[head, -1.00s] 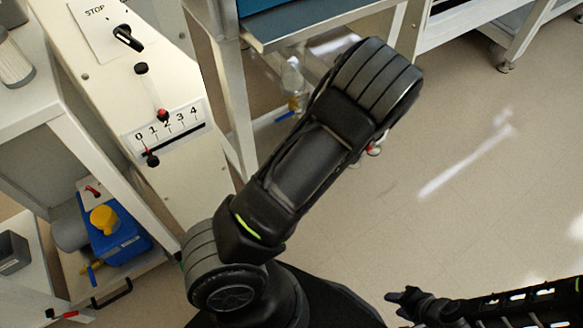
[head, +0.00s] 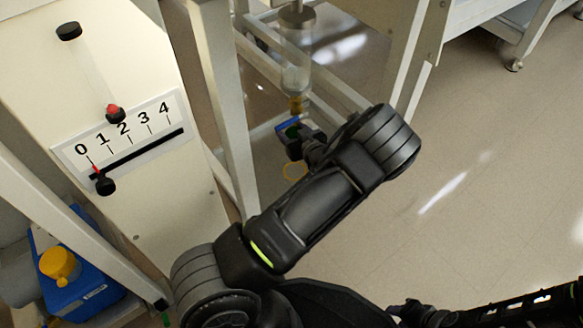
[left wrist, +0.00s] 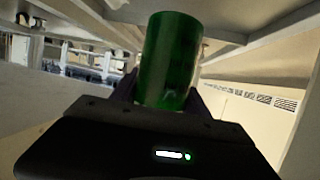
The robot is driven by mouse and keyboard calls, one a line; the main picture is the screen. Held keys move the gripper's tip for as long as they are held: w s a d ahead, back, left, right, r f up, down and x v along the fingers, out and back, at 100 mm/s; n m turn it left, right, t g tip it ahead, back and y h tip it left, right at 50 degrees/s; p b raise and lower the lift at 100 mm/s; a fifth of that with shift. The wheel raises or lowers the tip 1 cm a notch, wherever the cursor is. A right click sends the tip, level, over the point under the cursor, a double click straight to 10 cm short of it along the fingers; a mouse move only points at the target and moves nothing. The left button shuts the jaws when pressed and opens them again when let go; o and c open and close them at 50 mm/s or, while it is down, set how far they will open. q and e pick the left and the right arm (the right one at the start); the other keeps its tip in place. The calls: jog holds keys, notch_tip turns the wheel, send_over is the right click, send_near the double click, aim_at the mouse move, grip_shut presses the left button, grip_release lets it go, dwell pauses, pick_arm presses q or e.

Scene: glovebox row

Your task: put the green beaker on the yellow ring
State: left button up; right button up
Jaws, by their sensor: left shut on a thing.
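The green beaker (left wrist: 170,60) stands up between the fingers of my left gripper in the left wrist view. In the head view the left gripper (head: 303,143) is shut on the beaker, of which a small green part (head: 292,131) shows. The yellow ring (head: 293,171) is a thin outline on the low surface under the bench frame, just below the gripper in the picture. The beaker appears apart from it; its height above the ring is hard to tell. My right gripper (head: 408,310) is at the lower edge, small and dark, its fingers unclear.
A clear vessel with an amber lower end (head: 296,75) hangs just above the gripper. A blue item (head: 290,124) is beside the beaker. A white bench leg (head: 222,100) stands to the left, near a panel with a 0–4 scale (head: 125,135). Open floor lies right.

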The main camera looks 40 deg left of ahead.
pick_arm(q)
jog(key=shift+f+b, duration=1.6)
jog(key=shift+f, duration=1.5)
notch_tip(320, 180, down, 3)
jog(key=shift+f+b, duration=0.1)
jog(key=shift+b, duration=0.8)
jog(key=shift+f, duration=0.3)
jog(key=shift+f, duration=0.15)
